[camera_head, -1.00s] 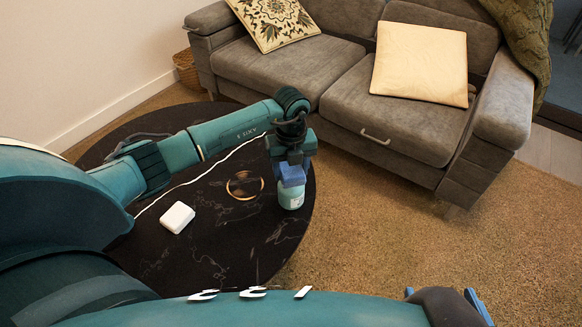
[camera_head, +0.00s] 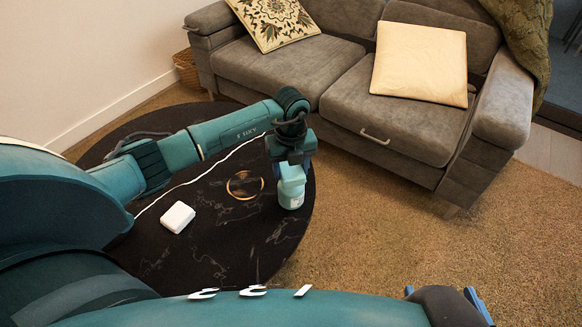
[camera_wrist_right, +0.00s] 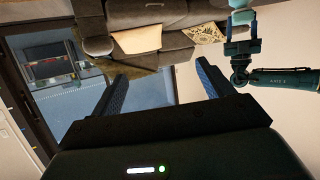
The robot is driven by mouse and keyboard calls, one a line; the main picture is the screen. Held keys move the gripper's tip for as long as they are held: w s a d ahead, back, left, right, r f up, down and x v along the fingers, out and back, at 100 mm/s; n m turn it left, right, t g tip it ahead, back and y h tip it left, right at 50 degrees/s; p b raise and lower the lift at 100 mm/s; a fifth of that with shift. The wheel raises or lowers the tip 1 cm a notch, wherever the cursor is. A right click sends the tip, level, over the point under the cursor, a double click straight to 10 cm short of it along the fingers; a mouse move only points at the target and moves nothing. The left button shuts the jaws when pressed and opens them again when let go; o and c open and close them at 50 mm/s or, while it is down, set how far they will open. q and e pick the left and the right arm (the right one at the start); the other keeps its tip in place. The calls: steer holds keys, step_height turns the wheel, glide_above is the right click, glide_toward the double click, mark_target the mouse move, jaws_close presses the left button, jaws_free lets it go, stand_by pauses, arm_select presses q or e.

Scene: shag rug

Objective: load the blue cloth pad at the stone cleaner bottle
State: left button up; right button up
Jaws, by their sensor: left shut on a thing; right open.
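My left gripper (camera_head: 289,163) is over the right side of the round dark table, shut on the upper part of a pale teal bottle (camera_head: 291,192), with its blue fingers on either side. This looks like the stone cleaner bottle; its label is too small to read. The bottle is at the table's right edge, and whether it touches the top is unclear. I cannot make out a blue cloth pad in either view. My right gripper (camera_wrist_right: 161,69) is open and empty; its fingers also show at the bottom right of the head view (camera_head: 442,293).
The dark marbled table (camera_head: 225,255) carries a small white block (camera_head: 178,217) and a gold-rimmed round piece (camera_head: 244,185). A grey sofa (camera_head: 410,130) with cushions stands behind. The tan shag rug (camera_head: 400,240) is open at the right.

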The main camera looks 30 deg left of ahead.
mark_target(291, 168)
arm_select(q)
steer(key=shift+r+p, duration=0.25)
steer(key=shift+p, duration=0.1)
steer(key=shift+r+p, duration=0.65)
steer(key=shift+r, duration=0.1)
steer(key=shift+r+p, duration=0.85)
steer(key=shift+r, duration=0.1)
step_height(291, 168, up, 3)
steer(key=shift+f+p, duration=0.1)
steer(key=shift+p, duration=1.15)
arm_select(e)
step_height(291, 168, up, 7)
steer(key=s+d+m+t, duration=0.1)
steer(key=d+m, duration=0.1)
steer(key=shift+s+d+r+h, duration=0.15)
steer(key=shift+d+h, duration=0.1)
steer(key=shift+h, duration=0.05)
steer(key=shift+f, duration=0.25)
arm_select(q)
steer(key=shift+r, duration=0.2)
arm_select(e)
steer(key=shift+r, duration=0.1)
